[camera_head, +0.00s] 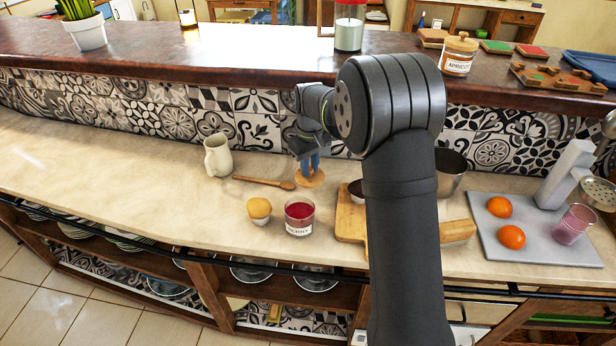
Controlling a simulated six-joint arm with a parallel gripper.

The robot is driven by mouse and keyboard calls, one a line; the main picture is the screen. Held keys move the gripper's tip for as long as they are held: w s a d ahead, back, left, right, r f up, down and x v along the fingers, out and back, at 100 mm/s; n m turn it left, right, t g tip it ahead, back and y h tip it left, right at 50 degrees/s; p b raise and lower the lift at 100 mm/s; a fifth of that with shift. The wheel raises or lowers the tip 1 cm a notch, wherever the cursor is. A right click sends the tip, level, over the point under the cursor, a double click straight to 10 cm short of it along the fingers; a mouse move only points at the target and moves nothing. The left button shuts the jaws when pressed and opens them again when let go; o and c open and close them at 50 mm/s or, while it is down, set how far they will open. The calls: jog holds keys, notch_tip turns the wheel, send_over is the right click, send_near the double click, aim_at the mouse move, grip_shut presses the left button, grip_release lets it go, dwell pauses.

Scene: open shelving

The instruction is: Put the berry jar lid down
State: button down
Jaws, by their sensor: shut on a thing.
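The berry jar (299,217) is a small glass jar of red contents with a white label. It stands upright and open on the pale counter (120,165). The berry jar lid (311,180) is a round wooden disc just behind the jar, apart from it. My gripper (308,168) points down and is shut on the lid from above. The lid looks level, at or very close to the counter; I cannot tell if it touches. My arm hides part of the counter to the right.
A wooden spoon (262,183) lies left of the lid, near a cream jug (217,156). A muffin (259,209) stands left of the jar. A cutting board (350,222) is to the right, and a grey tray (550,245) holds oranges and a glass. The counter's left side is clear.

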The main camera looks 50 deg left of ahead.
jog(key=shift+s+a+f, duration=0.15)
jog(key=shift+a, duration=0.1)
jog(key=shift+f, duration=2)
jog(key=shift+f, duration=0.1)
jog(key=c, duration=1.3)
grip_release()
jog(key=shift+f, duration=0.1)
notch_tip(320, 180, up, 12)
jog(key=shift+r, duration=0.2)
